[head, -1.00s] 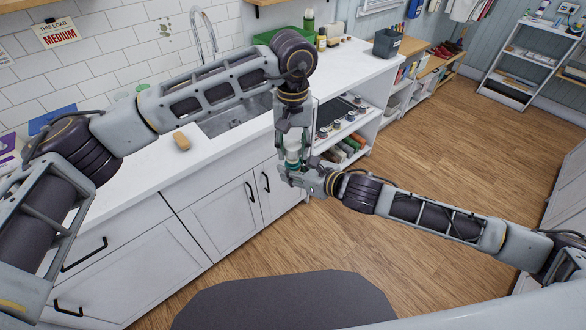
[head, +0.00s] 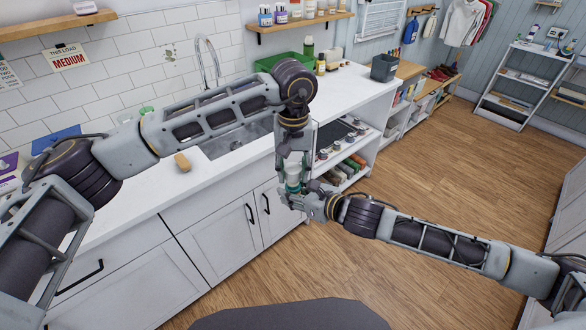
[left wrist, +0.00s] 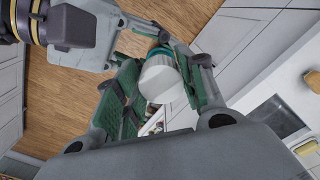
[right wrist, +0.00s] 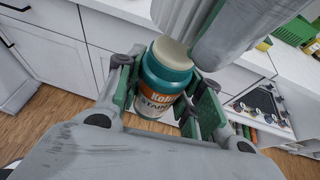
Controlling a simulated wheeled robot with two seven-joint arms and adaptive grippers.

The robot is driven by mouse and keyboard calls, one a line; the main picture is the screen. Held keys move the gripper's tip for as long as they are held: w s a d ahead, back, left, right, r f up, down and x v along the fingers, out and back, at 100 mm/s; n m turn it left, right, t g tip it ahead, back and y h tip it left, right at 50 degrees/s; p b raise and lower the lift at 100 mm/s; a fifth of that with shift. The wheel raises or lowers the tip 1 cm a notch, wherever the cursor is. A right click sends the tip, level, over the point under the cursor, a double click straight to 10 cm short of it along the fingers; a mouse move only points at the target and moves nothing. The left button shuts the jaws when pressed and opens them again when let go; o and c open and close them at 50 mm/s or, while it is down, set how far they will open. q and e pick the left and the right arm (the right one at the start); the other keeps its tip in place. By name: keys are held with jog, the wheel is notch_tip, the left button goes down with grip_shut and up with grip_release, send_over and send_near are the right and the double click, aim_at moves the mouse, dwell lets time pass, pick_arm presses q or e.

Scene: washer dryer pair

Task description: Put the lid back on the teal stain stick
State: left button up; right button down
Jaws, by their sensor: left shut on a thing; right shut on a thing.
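The teal stain stick (right wrist: 162,88), with an orange and white label, stands roughly upright in the right wrist view. My right gripper (right wrist: 163,98) is shut around its body. The white lid (left wrist: 160,80) is between the fingers of my left gripper (left wrist: 160,85), which is shut on it. In the right wrist view the pale lid (right wrist: 175,15) is directly above the stick, with a cream band (right wrist: 172,50) at the join. I cannot tell whether the lid is seated. In the head view my left gripper (head: 292,172) is above my right gripper (head: 312,203), in front of the counter.
The white counter (head: 130,195) with a sink (head: 235,138) runs behind my arms. A tan block (head: 182,162) lies on it. An open shelf of small items (head: 340,150) stands just behind the grippers. Wooden floor (head: 440,160) is clear to the right.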

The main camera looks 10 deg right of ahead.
aim_at(293, 192)
pick_arm(q)
jog(key=shift+f, duration=0.1)
jog(key=shift+f, duration=0.8)
jog(key=shift+f, duration=0.6)
dwell(0.8)
jog(key=shift+m, duration=1.6)
jog(key=o, duration=0.7)
jog(key=shift+c, duration=0.2)
